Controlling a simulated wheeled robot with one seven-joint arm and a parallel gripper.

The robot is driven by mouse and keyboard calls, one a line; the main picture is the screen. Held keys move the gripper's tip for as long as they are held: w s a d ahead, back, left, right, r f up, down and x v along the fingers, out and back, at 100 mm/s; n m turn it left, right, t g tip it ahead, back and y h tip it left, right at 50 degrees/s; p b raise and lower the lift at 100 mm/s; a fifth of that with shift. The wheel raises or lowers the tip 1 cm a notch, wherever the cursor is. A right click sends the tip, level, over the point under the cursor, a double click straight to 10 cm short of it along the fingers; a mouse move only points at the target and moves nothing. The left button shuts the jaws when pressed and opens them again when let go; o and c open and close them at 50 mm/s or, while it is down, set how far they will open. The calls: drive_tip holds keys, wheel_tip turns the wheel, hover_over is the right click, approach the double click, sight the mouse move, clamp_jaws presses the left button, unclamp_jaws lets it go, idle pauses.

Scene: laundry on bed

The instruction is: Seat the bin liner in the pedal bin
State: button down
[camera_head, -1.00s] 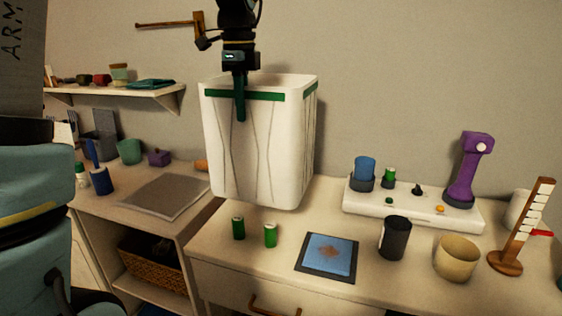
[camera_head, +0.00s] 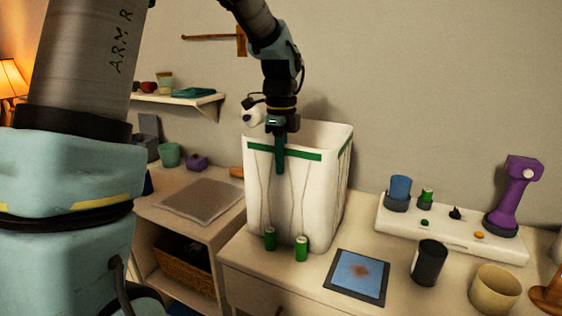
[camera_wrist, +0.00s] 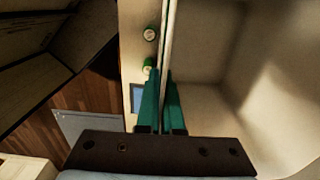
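The bin liner (camera_head: 318,200) is a white, open-topped, tapered box with thin crease lines and a green band near its top. It is upright at the back of the counter, behind two green cans. I cannot tell whether its base touches the counter. My gripper (camera_head: 281,158) points down at its front rim, one teal finger outside the wall and the other hidden inside. In the wrist view, my fingers (camera_wrist: 160,108) are closed on the liner's wall (camera_wrist: 168,45), with its empty-looking inside to the right. I see no pedal bin.
Green cans (camera_head: 270,239) (camera_head: 302,248) stand close before the liner. Right of them are a blue framed tile (camera_head: 357,275), a black cup (camera_head: 429,262), a tan cup (camera_head: 495,289) and a white tray (camera_head: 455,240). A lower shelf unit (camera_head: 190,218) is at left.

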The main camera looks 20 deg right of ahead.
drive_tip(key=c, duration=1.1)
unclamp_jaws()
